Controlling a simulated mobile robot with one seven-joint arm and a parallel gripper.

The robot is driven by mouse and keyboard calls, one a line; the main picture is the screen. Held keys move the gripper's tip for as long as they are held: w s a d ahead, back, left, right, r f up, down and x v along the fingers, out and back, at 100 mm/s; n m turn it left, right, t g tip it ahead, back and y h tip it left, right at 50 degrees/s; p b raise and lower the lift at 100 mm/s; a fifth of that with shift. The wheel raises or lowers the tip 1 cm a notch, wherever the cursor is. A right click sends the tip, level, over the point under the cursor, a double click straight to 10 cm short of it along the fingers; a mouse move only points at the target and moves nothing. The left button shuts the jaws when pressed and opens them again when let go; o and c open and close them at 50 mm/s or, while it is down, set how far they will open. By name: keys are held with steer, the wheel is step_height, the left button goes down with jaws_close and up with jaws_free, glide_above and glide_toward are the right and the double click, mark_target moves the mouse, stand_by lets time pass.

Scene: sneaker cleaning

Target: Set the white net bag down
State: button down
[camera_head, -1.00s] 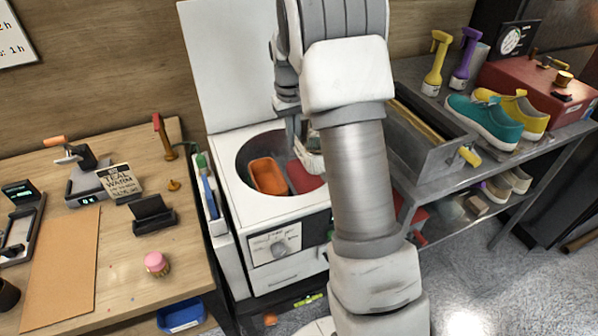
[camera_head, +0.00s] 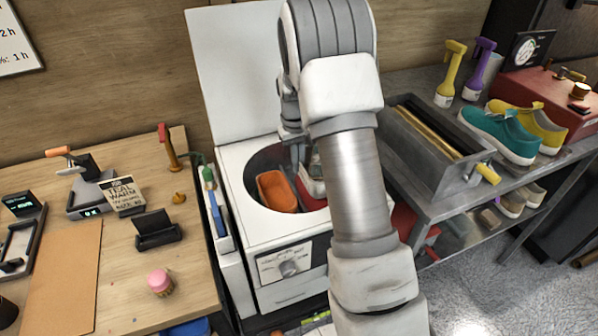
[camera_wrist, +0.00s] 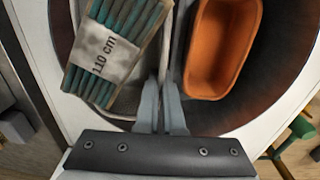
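My gripper (camera_wrist: 161,92) points down into the round opening of the white washer (camera_head: 270,237). Its fingers are close together on a pale strip that looks like the edge of the white net bag (camera_wrist: 172,50). In the wrist view, a bundle of teal laces (camera_wrist: 118,45) with a "110 cm" label lies on the left, over pale mesh that seems part of the bag. In the head view, the pale bag (camera_head: 312,181) shows partly beside my arm, inside the opening. I cannot tell whether it touches the drum floor.
An orange tray (camera_head: 276,191) sits in the opening, close beside the bag. The washer's lid (camera_head: 235,75) stands open behind. A wooden table (camera_head: 110,255) is on the left. A metal shelf (camera_head: 420,85) with a metal bin (camera_head: 425,165) and sneakers (camera_head: 500,132) is on the right.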

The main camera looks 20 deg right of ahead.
steer(key=shift+f+b, duration=0.5)
steer(key=shift+f, duration=1.55)
steer(key=c, duration=1.1)
jaws_free()
steer(key=shift+o, duration=0.2)
steer(key=shift+r, duration=0.1)
steer(key=s+a+r+t+p, duration=0.1)
steer(key=s+a+r, duration=0.15)
steer(key=r, duration=0.75)
steer(key=s+a+r+p, duration=0.1)
steer(key=s+r, duration=0.2)
steer(key=r, duration=0.8)
steer(key=s+a+r+t, duration=0.2)
steer(key=s+a, duration=0.1)
steer(key=s, duration=0.9)
steer(key=s+a+r+t, duration=0.2)
steer(key=s+a+r, duration=0.1)
steer(key=s, duration=0.8)
steer(key=shift+s+a+t+y, duration=0.3)
steer(key=shift+s+a, duration=0.05)
steer(key=shift+a, duration=0.35)
